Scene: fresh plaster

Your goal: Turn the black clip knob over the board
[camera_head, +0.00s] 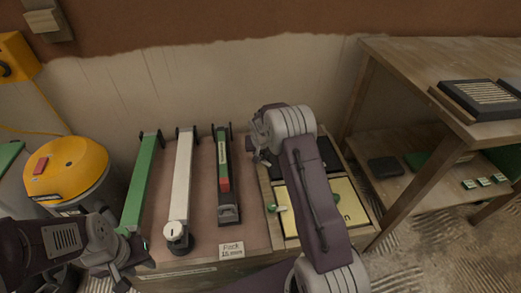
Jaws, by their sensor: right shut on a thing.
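My right arm reaches up from the bottom, and its gripper (260,157) is at the upper left of the right-hand tray (266,190). It is shut on what seems to be the black clip knob, which the fingers and wrist mostly hide. A dark board or panel (328,152) lies beside it at the back of the tray. A yellow panel (349,200) with dark lettering lies in front, partly covered by my forearm. My left gripper (136,273) is at the lower left, near the front end of a green bar, and looks open and empty.
A green bar (142,180), a white bar (184,180) and a green-and-red bar (224,172) lie on the bench. A small green-and-white piece (277,208) is on the tray. A yellow-topped drum (68,165) stands left; a wooden shelf (410,62) stands right.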

